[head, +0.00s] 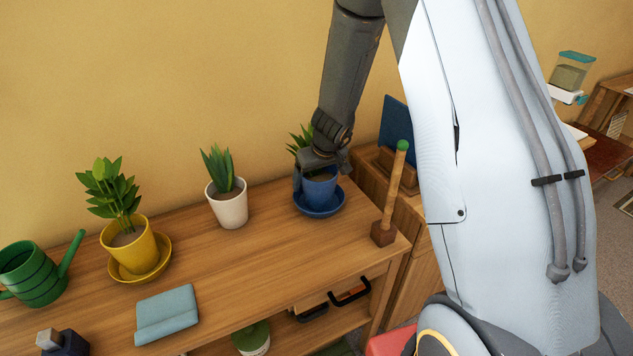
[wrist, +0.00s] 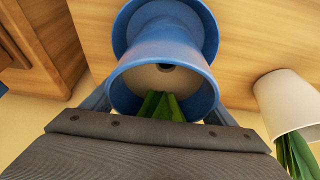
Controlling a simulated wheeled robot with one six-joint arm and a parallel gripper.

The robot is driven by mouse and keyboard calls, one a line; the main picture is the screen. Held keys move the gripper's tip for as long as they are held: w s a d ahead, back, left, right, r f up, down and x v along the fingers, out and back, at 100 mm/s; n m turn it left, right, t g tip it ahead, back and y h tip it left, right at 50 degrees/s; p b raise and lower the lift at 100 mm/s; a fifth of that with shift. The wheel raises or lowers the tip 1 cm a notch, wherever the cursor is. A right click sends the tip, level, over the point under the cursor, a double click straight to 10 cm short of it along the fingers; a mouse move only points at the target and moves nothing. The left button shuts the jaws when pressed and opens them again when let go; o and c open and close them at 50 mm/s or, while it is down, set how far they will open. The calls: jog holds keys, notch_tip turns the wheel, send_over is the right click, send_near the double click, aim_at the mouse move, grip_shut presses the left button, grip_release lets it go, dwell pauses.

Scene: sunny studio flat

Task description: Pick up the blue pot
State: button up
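The blue pot (head: 321,188) holds a green spiky plant and stands upright on a blue saucer (head: 318,211) near the table's right end. In the wrist view, the pot (wrist: 163,68) fills the upper middle, its soil and green leaves facing the camera. The saucer (wrist: 128,28) shows behind it. My gripper (head: 319,178) is at the pot with one finger on either side. In the wrist view, the gripper (wrist: 160,108) has its fingers beside the rim, their tips hidden by the pot. I cannot tell whether they press on it.
A white pot (head: 230,208) with a plant stands left of the blue pot. A wooden post with a green tip (head: 393,190) stands close on the right. A yellow pot (head: 132,250), a green watering can (head: 33,275) and a folded teal cloth (head: 167,312) are farther left.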

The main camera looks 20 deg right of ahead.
jog(key=c, duration=1.1)
jog(key=shift+r, duration=0.1)
jog(key=shift+c, duration=1.1)
